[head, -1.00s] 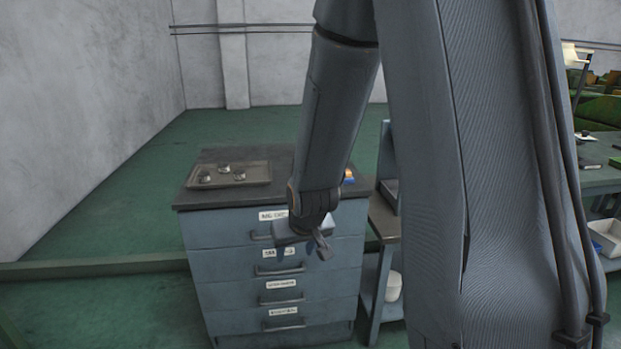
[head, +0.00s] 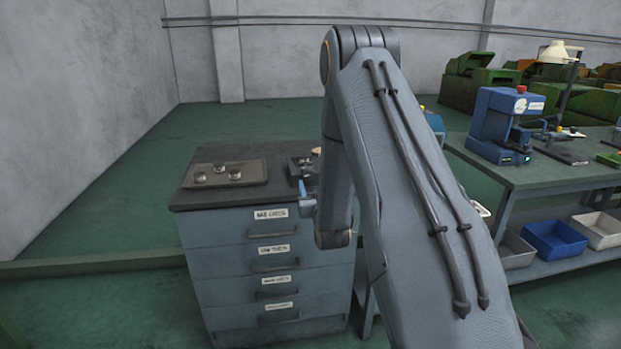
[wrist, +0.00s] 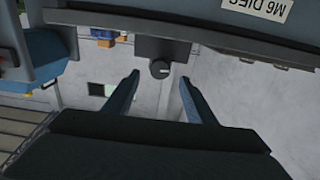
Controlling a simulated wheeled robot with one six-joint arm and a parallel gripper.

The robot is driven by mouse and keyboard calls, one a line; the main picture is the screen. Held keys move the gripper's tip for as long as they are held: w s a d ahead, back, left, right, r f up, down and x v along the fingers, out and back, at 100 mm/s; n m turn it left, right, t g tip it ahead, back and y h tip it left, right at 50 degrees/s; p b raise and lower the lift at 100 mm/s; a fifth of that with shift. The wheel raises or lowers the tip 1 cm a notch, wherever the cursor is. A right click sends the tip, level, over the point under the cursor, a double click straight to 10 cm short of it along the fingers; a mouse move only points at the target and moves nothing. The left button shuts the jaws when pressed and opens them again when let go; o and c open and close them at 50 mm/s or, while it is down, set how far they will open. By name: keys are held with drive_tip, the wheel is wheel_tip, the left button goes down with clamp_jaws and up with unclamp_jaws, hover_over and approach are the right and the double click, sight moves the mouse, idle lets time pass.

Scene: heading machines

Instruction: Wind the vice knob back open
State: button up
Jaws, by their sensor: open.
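A dark vice (head: 297,166) stands on the cabinet top, right of the tray in the head view, partly hidden by my arm. In the wrist view the vice body (wrist: 180,47) shows as a dark block with a round dark knob (wrist: 160,68) facing me. My gripper (wrist: 160,80) is open, with its two blue fingers on either side of the knob's line and a gap on both sides. I cannot tell whether the fingertips reach the knob's depth. In the head view only one blue part of my gripper (head: 304,190) shows, at the cabinet's front edge.
A tray (head: 250,168) with several small round parts lies on the drawer cabinet (head: 240,225). A workbench (head: 545,175) with a blue machine (head: 497,125) and bins below stands at right. Green floor is open at left and behind.

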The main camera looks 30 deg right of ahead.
sight(309, 176)
drive_tip(key=p+x, duration=0.1)
drive_tip(key=x, duration=0.4)
drive_tip(key=shift+w, duration=0.4)
drive_tip(key=c, duration=1)
